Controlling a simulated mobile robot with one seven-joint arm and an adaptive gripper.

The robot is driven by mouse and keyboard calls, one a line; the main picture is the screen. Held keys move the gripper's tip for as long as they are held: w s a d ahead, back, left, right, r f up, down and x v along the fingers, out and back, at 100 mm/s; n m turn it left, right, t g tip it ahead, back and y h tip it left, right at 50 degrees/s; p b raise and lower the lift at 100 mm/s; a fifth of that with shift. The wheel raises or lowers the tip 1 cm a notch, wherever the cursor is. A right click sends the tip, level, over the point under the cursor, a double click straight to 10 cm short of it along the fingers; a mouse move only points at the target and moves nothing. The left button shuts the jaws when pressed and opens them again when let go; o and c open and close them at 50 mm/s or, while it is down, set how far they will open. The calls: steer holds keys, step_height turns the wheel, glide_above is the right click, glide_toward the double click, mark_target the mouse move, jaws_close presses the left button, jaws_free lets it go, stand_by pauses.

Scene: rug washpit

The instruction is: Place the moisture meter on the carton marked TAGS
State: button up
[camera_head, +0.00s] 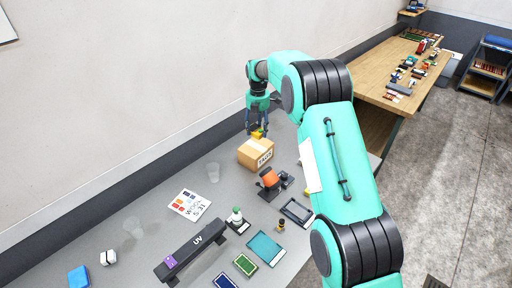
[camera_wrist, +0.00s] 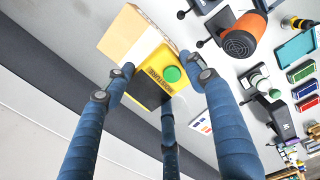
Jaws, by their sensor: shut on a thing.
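The moisture meter (camera_wrist: 172,74) is yellow with a green round button, a dark panel and a MOISTURE label. My gripper (camera_head: 258,129) is shut on it, with blue fingers around its sides in the wrist view. In the head view the meter (camera_head: 257,134) shows as a small yellow patch under the fingers, at the carton's far upper edge. The cardboard carton marked TAGS (camera_head: 256,155) stands on the grey bench. It also shows behind the meter in the wrist view (camera_wrist: 124,32). I cannot tell whether the meter touches the carton's top.
An orange and black device (camera_head: 269,179) stands right in front of the carton. A black UV bar (camera_head: 192,250), a teal tray (camera_head: 265,248) and a dark frame (camera_head: 296,211) are nearer.

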steer(key=shift+f, duration=0.5)
glide_above(257, 152)
steer(key=shift+s+d+f, duration=0.1)
steer(key=shift+f, duration=3)
steer(key=shift+f+b, duration=0.45)
steer(key=shift+f, duration=1.45)
steer(key=shift+f, duration=0.1)
steer(key=o, duration=1.4)
